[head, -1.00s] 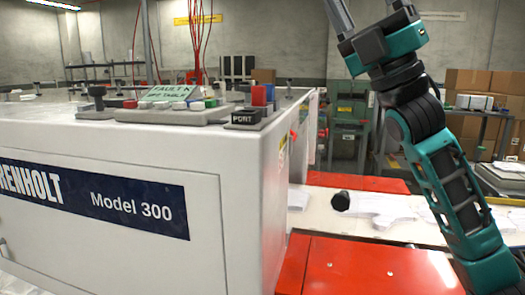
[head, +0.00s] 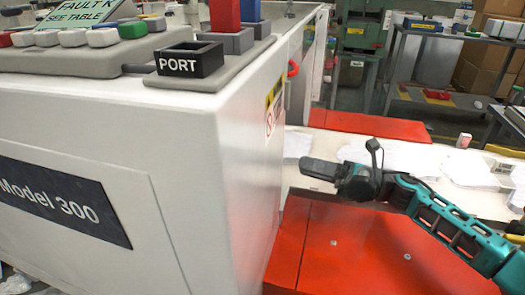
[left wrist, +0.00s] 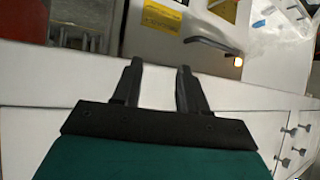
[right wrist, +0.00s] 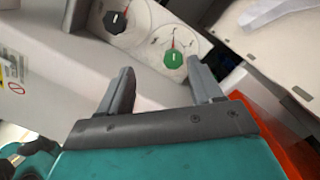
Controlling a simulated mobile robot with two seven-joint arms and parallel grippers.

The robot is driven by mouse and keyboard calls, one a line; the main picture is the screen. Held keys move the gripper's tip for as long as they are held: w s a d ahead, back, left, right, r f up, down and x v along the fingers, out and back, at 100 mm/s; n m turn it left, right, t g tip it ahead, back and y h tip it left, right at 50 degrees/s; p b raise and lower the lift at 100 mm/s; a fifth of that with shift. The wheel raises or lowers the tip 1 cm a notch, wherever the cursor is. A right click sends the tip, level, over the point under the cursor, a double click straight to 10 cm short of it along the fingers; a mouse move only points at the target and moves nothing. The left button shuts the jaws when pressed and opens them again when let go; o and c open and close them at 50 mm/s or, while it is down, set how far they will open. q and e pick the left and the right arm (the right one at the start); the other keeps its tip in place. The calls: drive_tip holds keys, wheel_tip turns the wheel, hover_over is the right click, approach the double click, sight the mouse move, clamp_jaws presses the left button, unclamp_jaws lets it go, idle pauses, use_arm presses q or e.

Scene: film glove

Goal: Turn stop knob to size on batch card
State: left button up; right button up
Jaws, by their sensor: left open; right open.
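Two knobs on white round dials show in the right wrist view: a black knob (right wrist: 116,22) and a green knob (right wrist: 173,59), each by a red pointer. I cannot tell from a label which is the stop knob. My right gripper (right wrist: 160,68) is open and empty, its fingers below the green knob and apart from it. In the head view the right gripper (head: 338,158) is beside the white machine's right side, above the red cover. My left gripper (left wrist: 160,66) is open and empty, facing a white cabinet; it is outside the head view. I cannot make out a batch card.
The white machine (head: 110,110) fills the left, with a button panel and a black PORT box (head: 190,60) on top. A red cover (head: 375,245) and a pale table with papers (head: 405,160) lie right. Shelves stand behind.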

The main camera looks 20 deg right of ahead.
drive_tip(key=f, duration=0.1)
drive_tip(key=s+f+g, duration=0.1)
drive_tip(key=f, duration=0.1)
drive_tip(key=shift+a+n, duration=0.2)
drive_tip(key=shift+n, duration=0.1)
use_arm(q)
drive_tip(key=shift+s+d+r+h, duration=0.2)
drive_tip(key=shift+d+r, duration=0.1)
drive_tip(key=shift+d, duration=0.3)
drive_tip(key=shift+s+d+r+h, duration=0.1)
drive_tip(key=shift+s+d+r, duration=0.15)
drive_tip(key=shift+d, duration=0.35)
use_arm(e)
drive_tip(key=x, duration=1.2)
drive_tip(key=shift+w+a+f, duration=0.15)
drive_tip(key=shift+a+f, duration=0.05)
drive_tip(key=shift+a, duration=0.15)
drive_tip(key=shift+c, duration=0.3)
drive_tip(key=c, duration=1)
